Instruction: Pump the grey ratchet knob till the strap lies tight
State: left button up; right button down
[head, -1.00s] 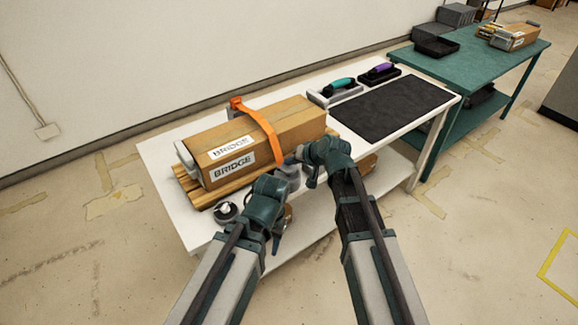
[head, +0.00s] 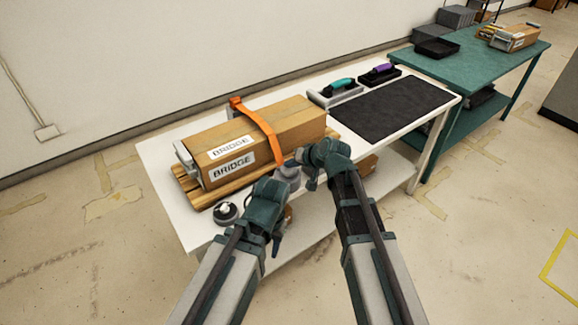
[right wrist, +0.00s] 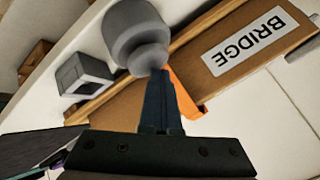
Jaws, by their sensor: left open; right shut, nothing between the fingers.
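The cardboard box (head: 290,117) labelled BRIDGE lies on wooden slats (head: 205,197) on the white table. The orange strap (head: 258,119) crosses the top of the box and runs down its near side; any small slack is too fine to tell. The grey ratchet knob (head: 288,172) is at the box's near side, partly hidden by my grippers. It shows large in the right wrist view (right wrist: 137,32). My right gripper (head: 297,160) is shut and empty, its fingertips (right wrist: 160,75) at the knob; contact is unclear. My left gripper (head: 277,238) is open, below the knob at the table's near edge.
A small round grey and black item (head: 226,212) stands at the table's near left. A black mat (head: 392,107) and two handled tools, teal (head: 337,88) and purple (head: 379,72), lie to the right. A green table (head: 480,58) stands beyond.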

jog(key=shift+f, duration=0.3)
jog(key=shift+r, duration=0.1)
dwell(0.3)
jog(key=shift+r+p, duration=1.35)
jog(key=shift+r, duration=0.1)
notch_tip(320, 180, up, 5)
jog(key=p, duration=0.5)
dwell(2.1)
notch_tip(320, 180, up, 4)
jog(key=p, duration=0.4)
send_over(291, 170)
jog(key=shift+f, duration=0.15)
jog(key=shift+f+b, duration=0.1)
jog(key=shift+b, duration=0.2)
